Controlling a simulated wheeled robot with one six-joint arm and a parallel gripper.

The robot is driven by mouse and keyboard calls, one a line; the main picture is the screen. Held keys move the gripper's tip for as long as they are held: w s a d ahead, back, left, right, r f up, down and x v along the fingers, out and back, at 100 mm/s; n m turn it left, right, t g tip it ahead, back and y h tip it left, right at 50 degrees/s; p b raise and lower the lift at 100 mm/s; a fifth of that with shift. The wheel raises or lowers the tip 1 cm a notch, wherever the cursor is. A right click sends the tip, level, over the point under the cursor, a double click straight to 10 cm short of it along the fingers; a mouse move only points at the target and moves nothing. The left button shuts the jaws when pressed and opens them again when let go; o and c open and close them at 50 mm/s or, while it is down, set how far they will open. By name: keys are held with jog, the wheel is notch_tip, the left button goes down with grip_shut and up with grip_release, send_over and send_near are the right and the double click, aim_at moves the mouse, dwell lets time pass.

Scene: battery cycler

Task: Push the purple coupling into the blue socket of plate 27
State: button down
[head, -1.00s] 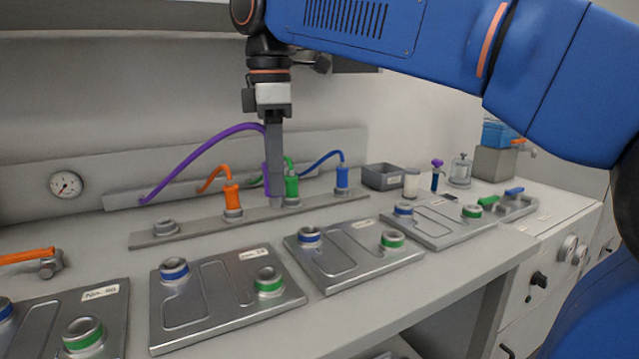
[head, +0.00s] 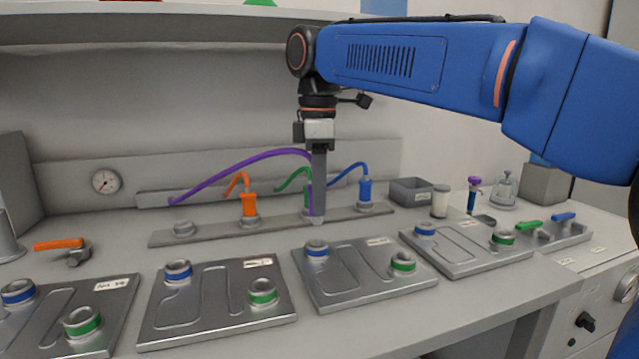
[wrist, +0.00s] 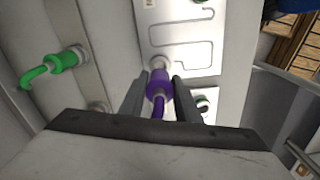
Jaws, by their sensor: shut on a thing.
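The purple coupling (wrist: 158,84) is held between the two fingers of my gripper (wrist: 156,92) in the wrist view. In the head view my gripper (head: 318,217) hangs upright, hiding most of the coupling. Its purple hose (head: 240,163) arcs back to the left. The gripper is behind and just above the blue-ringed socket (head: 316,248) of the third plate from the left (head: 340,290). In the wrist view a pale metal round part lies at the coupling's far end; I cannot tell whether they touch. Plate labels are too blurred to read, so plate 27 is not certain.
A green coupling (wrist: 60,62) is beside my gripper. Other plates (head: 215,310) flank the third. A grey bin (head: 412,192) stands at the back right.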

aim_at(318, 225)
jog(key=shift+f, duration=1.5)
jog(key=shift+f, duration=1.7)
dwell(0.5)
jog(key=c, duration=0.8)
grip_release()
jog(key=shift+c, duration=0.2)
